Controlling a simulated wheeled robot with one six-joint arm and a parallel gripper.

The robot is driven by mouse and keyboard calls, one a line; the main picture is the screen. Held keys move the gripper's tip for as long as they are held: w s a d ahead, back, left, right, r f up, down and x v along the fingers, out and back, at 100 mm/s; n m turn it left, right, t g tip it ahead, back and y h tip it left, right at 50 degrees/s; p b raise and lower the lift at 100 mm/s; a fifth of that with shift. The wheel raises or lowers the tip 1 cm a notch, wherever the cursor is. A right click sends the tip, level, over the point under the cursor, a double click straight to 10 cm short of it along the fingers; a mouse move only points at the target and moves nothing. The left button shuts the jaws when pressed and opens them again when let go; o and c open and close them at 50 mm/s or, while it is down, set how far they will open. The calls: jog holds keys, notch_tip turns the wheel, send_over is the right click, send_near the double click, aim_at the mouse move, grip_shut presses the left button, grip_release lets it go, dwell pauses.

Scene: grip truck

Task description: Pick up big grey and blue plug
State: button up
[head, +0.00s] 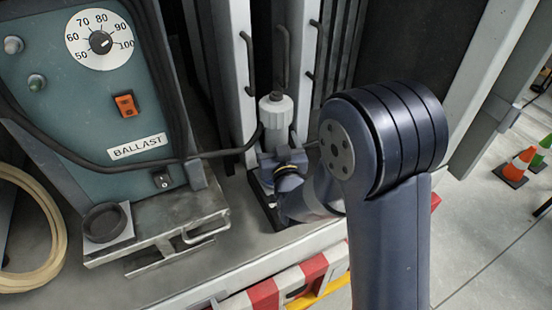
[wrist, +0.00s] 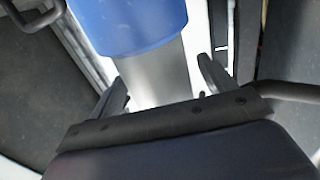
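The big plug (head: 276,112) stands upright beside the truck's side posts in the head view, with its pale grey end up and a black cable near it. Its lower part is largely hidden by my gripper (head: 276,166). In the wrist view, the plug's blue part (wrist: 130,22) is at the top, and a grey part (wrist: 152,75) lies below it. My gripper (wrist: 160,75) has its two fingers spread, one on each side of the grey part. The right finger looks apart from it; contact at the left finger is unclear.
A teal ballast box (head: 110,125) with a dial stands at left, with a metal step (head: 165,235) before it. A coiled hose (head: 50,225) lies at far left. Upright posts (head: 235,90) stand close around the plug. A red-white barrier (head: 285,285) runs in front; cones (head: 517,165) stand at right.

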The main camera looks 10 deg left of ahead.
jog(key=shift+r, duration=0.1)
grip_shut()
dwell(0.6)
